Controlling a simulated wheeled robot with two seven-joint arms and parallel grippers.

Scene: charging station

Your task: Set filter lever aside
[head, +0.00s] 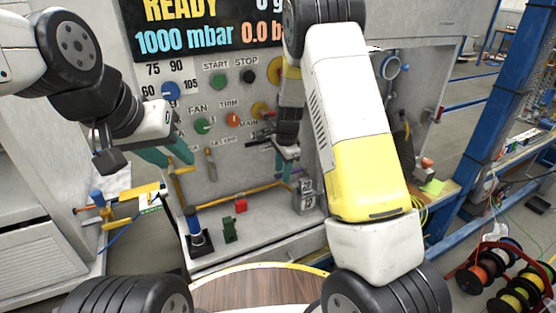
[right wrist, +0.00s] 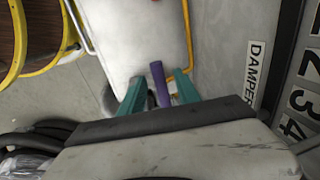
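A purple rod (right wrist: 160,85), which may be the filter lever, lies between the teal fingers of my right gripper (right wrist: 158,88) in the right wrist view. A narrow gap shows on each side of the rod, so the fingers look open around it. In the head view my right gripper (head: 284,164) hangs in front of the grey panel, above its lower ledge, with a bit of purple beside its fingers. My left gripper (head: 168,156) is open and empty at the panel's left side. No label reading filter is legible.
The panel has a blue knob (head: 170,90), a green fan knob (head: 203,126) and a yellow pipe (head: 240,194). A grey number block (head: 306,197) stands on the ledge. A DAMPER label (right wrist: 253,72) is right of my right gripper. Cable spools (head: 505,280) stand at lower right.

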